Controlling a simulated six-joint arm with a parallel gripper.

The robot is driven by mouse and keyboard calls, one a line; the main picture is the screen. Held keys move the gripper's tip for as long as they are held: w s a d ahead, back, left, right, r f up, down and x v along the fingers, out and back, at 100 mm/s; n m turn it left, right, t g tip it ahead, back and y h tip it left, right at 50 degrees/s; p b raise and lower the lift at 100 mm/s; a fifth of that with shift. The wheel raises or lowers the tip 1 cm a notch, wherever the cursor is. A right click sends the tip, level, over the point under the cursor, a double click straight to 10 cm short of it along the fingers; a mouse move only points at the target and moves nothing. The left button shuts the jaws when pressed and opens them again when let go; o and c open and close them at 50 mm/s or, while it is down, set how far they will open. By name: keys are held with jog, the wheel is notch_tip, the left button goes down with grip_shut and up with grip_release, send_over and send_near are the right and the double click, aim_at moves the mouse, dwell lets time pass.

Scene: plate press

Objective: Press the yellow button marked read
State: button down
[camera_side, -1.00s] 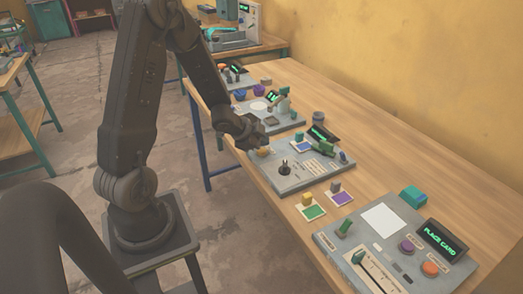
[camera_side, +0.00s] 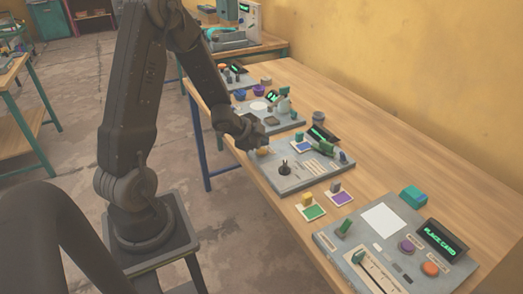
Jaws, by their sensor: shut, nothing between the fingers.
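A yellow-orange button (camera_side: 263,151) shows at the back left corner of the middle grey panel (camera_side: 270,183). It is small, and I cannot read any marking on it. My gripper (camera_side: 257,143) is shut and empty, pointing down over that corner of the panel. The fingertips are right by the button and partly hide it. I cannot tell whether they touch it.
The middle panel also carries a black lever (camera_side: 284,168), a green part (camera_side: 325,148) and a dark display (camera_side: 322,133). A yellow block (camera_side: 307,198) stands on a green card.

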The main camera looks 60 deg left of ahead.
aim_at(262, 151)
jog(key=shift+f, duration=0.15)
jog(key=shift+f, duration=0.25)
jog(key=shift+f, duration=0.4)
dwell(0.8)
jog(key=shift+r, duration=0.85)
jog(key=shift+r, duration=2.5)
